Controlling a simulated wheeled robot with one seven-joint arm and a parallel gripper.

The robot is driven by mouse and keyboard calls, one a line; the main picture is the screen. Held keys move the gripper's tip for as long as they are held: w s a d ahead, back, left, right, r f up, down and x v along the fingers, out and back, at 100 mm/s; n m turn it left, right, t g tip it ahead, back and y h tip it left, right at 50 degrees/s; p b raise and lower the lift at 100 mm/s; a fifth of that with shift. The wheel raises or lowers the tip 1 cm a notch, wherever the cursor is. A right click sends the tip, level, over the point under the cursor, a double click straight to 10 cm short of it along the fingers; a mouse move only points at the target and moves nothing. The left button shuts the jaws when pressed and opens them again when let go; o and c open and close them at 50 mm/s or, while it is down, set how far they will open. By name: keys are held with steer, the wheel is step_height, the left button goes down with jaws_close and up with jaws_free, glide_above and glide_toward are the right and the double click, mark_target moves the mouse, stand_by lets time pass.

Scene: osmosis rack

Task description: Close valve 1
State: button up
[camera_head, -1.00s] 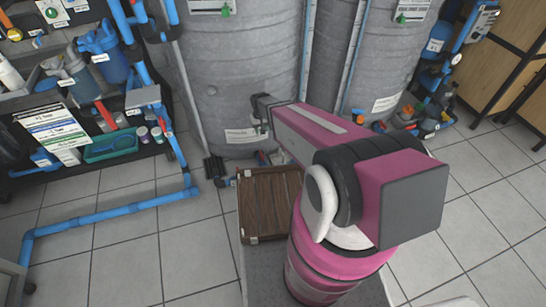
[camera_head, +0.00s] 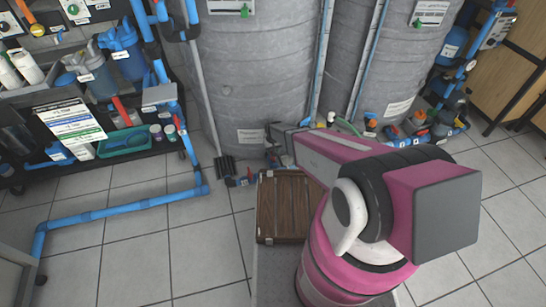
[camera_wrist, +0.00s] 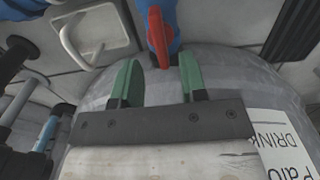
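A red valve handle (camera_wrist: 160,38) on a blue fitting (camera_wrist: 165,10) shows at the top of the wrist view. My gripper (camera_wrist: 159,61) is open, with two green fingers apart. The red handle shows in the gap between the fingertips, and nothing is held. I cannot tell how deep the handle sits between the fingers. In the head view my pink arm reaches toward the base of the left grey tank (camera_head: 255,80), and the fingers and handle are hidden there. No valve number is readable.
A brown wooden crate (camera_head: 284,207) stands below my arm. A second grey tank (camera_head: 415,60) with blue and orange fittings (camera_head: 420,128) is at the right. A shelf with blue filter housings (camera_head: 122,48) and a blue floor pipe (camera_head: 120,205) are at left.

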step_height(320, 180, down, 5)
steer(key=shift+f, duration=0.1)
jaws_close()
